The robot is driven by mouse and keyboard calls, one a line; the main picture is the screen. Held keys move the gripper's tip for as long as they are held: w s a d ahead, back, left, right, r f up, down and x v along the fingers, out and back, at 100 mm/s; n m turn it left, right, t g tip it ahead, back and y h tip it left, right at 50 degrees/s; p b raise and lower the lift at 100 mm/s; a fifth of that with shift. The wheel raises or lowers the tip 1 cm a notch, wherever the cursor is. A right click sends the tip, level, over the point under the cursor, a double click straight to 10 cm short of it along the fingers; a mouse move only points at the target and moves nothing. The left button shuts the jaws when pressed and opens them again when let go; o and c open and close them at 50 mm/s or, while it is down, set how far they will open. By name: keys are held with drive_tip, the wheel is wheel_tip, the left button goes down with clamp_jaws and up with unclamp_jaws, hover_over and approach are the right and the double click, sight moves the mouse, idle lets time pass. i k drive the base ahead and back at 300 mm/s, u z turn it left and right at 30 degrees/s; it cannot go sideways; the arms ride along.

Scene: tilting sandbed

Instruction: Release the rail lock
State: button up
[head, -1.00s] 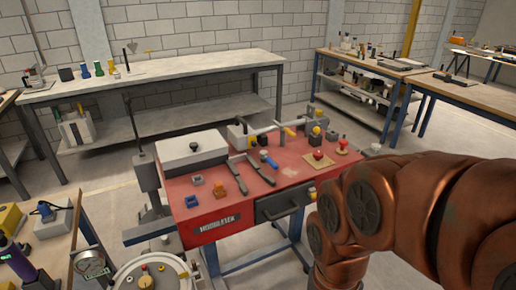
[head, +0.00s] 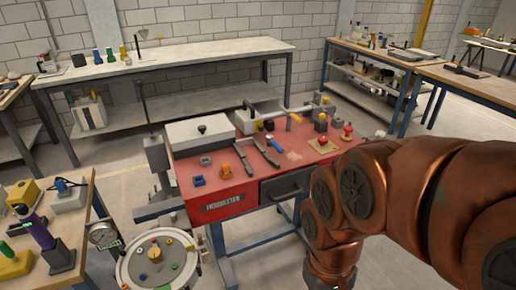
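A red bench (head: 229,191) with a name plate stands in the middle of the head view. I cannot tell for sure which part is the rail lock. Two red knobs show on the right: one on a pale plate (head: 322,140), one farther back (head: 347,130). My copper arm covers the right foreground. My gripper is out of frame.
A grey drawer (head: 284,188) with a bar handle is in the bench front. A white lidded box (head: 200,133) sits at the back left. A round pan (head: 157,262) and a gauge (head: 103,234) stand at the lower left. Open floor lies behind the bench.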

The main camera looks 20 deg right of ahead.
sight(269, 138)
drive_tip(key=u, duration=0.5)
drive_tip(key=k, duration=1.2)
drive_tip(key=z, duration=0.35)
drive_tip(key=i, duration=1.5)
drive_tip(key=u, duration=0.75)
drive_tip(key=i, duration=0.4)
drive_tip(key=u, duration=0.55)
